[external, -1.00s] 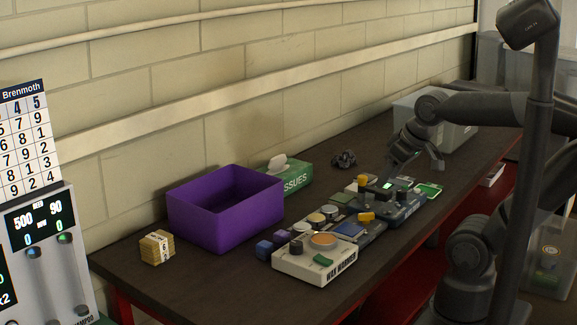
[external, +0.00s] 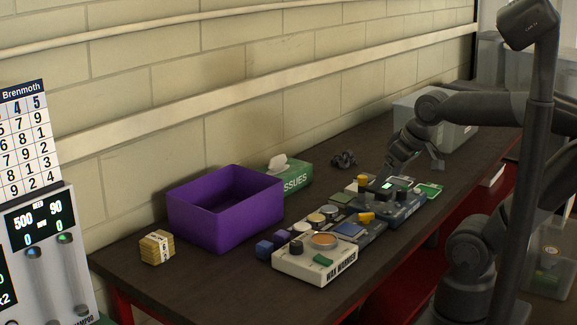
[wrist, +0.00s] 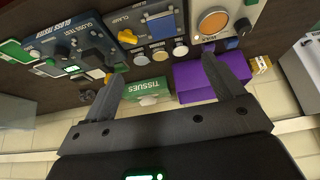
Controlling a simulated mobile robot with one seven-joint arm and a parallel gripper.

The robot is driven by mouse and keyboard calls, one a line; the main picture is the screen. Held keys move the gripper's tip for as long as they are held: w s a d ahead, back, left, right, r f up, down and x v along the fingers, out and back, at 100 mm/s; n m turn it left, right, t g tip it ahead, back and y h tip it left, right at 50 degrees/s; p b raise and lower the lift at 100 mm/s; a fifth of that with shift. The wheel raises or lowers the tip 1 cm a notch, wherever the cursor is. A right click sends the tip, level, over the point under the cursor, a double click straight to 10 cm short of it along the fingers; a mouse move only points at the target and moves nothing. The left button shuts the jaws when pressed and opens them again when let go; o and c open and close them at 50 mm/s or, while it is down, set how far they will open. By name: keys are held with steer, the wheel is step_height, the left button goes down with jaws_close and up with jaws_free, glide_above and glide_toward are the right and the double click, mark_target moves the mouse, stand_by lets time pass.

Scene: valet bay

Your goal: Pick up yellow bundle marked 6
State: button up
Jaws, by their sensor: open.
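The yellow bundle marked 6 (external: 157,247) sits at the near left end of the dark table, left of the purple bin (external: 225,215). It is a small blocky stack with a white label band. In the wrist view the bundle (wrist: 261,65) shows small near the right edge, beyond the purple bin (wrist: 190,82). My gripper (external: 412,160) is over the far right part of the table, well away from the bundle. In the wrist view my gripper (wrist: 165,75) has its two fingers spread apart with nothing between them.
A wax warmer (external: 314,262), a blue device (external: 405,212) and other small panels line the table's front. A green tissue box (external: 290,176) stands behind them, with a dark crumpled object (external: 344,159) to its right. Bare table lies around the bundle.

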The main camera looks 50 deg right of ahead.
steer(key=shift+o, duration=1.1)
